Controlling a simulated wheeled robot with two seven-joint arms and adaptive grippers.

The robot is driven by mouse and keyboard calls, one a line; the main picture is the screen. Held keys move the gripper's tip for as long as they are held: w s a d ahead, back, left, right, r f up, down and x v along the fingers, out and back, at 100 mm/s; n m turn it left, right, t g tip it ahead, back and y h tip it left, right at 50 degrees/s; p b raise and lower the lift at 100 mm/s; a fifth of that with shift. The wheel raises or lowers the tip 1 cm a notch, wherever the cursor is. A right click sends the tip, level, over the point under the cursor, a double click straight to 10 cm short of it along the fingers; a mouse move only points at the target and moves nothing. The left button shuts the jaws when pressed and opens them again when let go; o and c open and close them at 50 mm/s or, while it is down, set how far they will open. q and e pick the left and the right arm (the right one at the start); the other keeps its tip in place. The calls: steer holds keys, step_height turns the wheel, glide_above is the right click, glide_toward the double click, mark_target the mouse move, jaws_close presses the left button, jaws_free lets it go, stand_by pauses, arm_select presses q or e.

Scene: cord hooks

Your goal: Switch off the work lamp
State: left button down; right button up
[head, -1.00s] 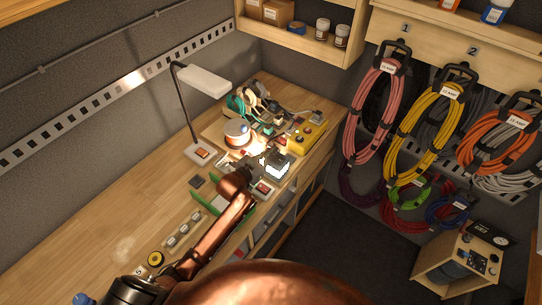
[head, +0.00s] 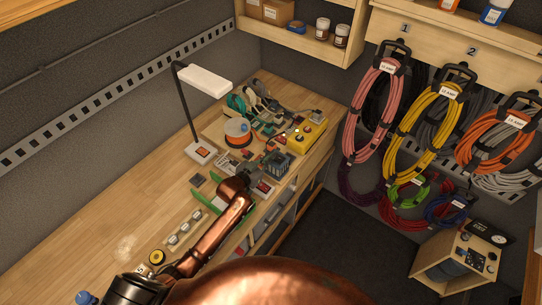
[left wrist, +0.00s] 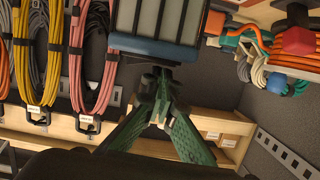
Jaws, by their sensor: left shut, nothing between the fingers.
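The work lamp (head: 203,82) stands on the bench by the left wall, with a white head on a thin dark stem. Its base (head: 201,152) carries a red-orange switch. No bright pool of light shows beneath the head. My left gripper (head: 252,170) is over the bench, right of the lamp base and beside a ribbed grey-blue box (head: 277,162). In the left wrist view its green fingers (left wrist: 160,92) are together and empty, with the box (left wrist: 158,30) just beyond the tips. Whether they touch it I cannot tell. My right gripper is not in view.
A small box with a red switch (head: 263,189) sits near the bench's front edge. A yellow box (head: 306,134) and an orange-white spool (head: 237,131) are close by. Coiled cords (head: 430,120) hang at right. The bench's left part (head: 80,215) is mostly clear.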

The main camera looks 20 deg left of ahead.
arm_select(q)
steer(key=shift+f, duration=0.1)
steer(key=shift+r+p, duration=0.55)
steer(key=r+p, duration=0.3)
steer(key=shift+w+a+r, duration=0.1)
steer(key=shift+a+r, duration=0.2)
steer(key=shift+r, duration=0.05)
steer(key=b+v, duration=0.2)
steer(key=v, duration=0.8)
steer(key=shift+a+f, duration=0.2)
steer(key=shift+f, duration=0.1)
